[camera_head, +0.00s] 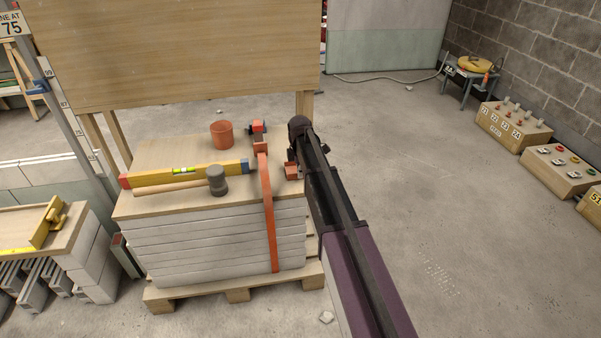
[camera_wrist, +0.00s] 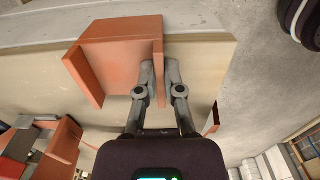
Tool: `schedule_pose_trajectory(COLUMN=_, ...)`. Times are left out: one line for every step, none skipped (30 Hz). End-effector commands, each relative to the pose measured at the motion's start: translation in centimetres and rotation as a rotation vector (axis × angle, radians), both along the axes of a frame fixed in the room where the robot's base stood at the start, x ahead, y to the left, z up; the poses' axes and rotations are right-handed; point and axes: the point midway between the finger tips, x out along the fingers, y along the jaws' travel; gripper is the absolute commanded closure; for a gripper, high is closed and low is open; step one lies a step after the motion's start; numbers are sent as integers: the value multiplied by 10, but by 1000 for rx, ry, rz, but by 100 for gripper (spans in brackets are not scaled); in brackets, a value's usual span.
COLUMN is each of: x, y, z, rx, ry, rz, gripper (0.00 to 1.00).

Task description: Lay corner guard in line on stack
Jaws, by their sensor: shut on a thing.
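An orange corner guard (camera_wrist: 118,48), an angled piece with folded flanges, fills the upper left of the wrist view. My gripper (camera_wrist: 161,72) is shut on one upright flange of it. In the head view the guard (camera_head: 291,171) shows at the right edge of the stack, partly hidden by my arm, as are the fingertips. The stack (camera_head: 215,242) is several pale slabs under a wooden top (camera_head: 150,208) on a pallet. An orange strap (camera_head: 267,205) hangs down its near face. Whether the guard touches the stack top I cannot tell.
On the stack top are a yellow level (camera_head: 160,176), a mallet (camera_head: 215,181), an orange pot (camera_head: 221,134) and a red-and-black item (camera_head: 258,128). A large wooden panel (camera_head: 170,60) stands behind. The floor to the right is clear up to the numbered boxes (camera_head: 512,127).

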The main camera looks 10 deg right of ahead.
Motion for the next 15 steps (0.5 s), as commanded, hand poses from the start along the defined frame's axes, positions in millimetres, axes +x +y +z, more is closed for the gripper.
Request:
schedule_pose_trajectory(x=0, y=0, z=0, rx=0, ry=0, rz=0, gripper=100)
schedule_pose_trajectory(x=0, y=0, z=0, rx=0, ry=0, rz=0, gripper=100)
schedule_pose_trajectory(x=0, y=0, z=0, rx=0, ry=0, rz=0, gripper=100)
schedule_pose_trajectory(x=0, y=0, z=0, rx=0, ry=0, rz=0, gripper=87)
schedule_pose_trajectory(x=0, y=0, z=0, rx=0, ry=0, rz=0, gripper=78)
schedule_pose_trajectory(x=0, y=0, z=0, rx=0, ry=0, rz=0, gripper=66)
schedule_pose_trajectory(x=0, y=0, z=0, rx=0, ry=0, rz=0, gripper=57)
schedule_pose_trajectory(x=0, y=0, z=0, rx=0, ry=0, rz=0, gripper=50)
schedule_pose_trajectory(x=0, y=0, z=0, rx=0, ry=0, rz=0, gripper=50)
schedule_pose_trajectory(x=0, y=0, z=0, rx=0, ry=0, rz=0, gripper=50)
schedule_pose_trajectory(x=0, y=0, z=0, rx=0, ry=0, rz=0, gripper=50)
schedule_pose_trajectory(x=0, y=0, z=0, rx=0, ry=0, rz=0, gripper=50)
schedule_pose_trajectory(x=0, y=0, z=0, rx=0, ry=0, rz=0, gripper=50)
schedule_pose_trajectory(x=0, y=0, z=0, rx=0, ry=0, rz=0, gripper=50)
schedule_pose_trajectory(x=0, y=0, z=0, rx=0, ry=0, rz=0, gripper=50)
